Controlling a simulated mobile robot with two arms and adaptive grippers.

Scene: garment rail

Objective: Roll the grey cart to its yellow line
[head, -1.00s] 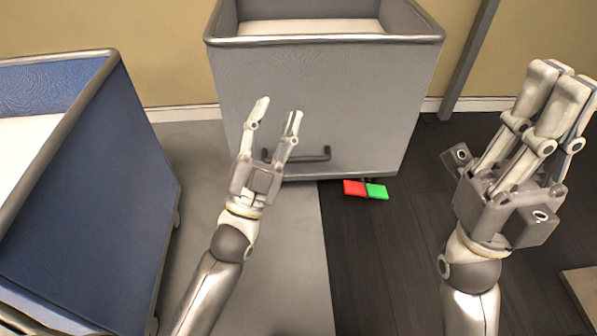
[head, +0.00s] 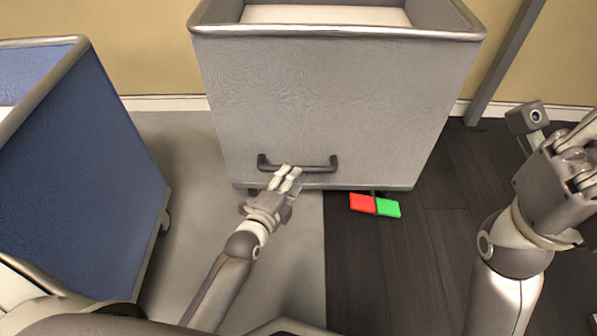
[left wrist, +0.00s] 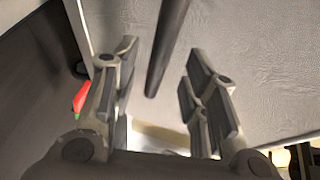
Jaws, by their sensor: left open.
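The grey cart (head: 330,100) stands by the back wall, its front panel facing me. A dark bar handle (head: 315,167) is fixed low on that panel, and in the left wrist view it shows as a dark bar (left wrist: 167,45). My left gripper (head: 287,175) is at the handle's left part, just below the bar. Its fingers are open, and in the wrist view the bar appears between them; I cannot tell contact. My right gripper (head: 585,150) is raised at the right edge, away from the cart, its fingertips partly cut off. No yellow line shows.
A red pedal (head: 362,203) and a green pedal (head: 388,208) stick out under the grey cart's front. A blue cart (head: 90,180) stands at the left. A grey post (head: 508,60) is at the right. Dark floor (head: 400,270) lies clear right of the grey floor strip.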

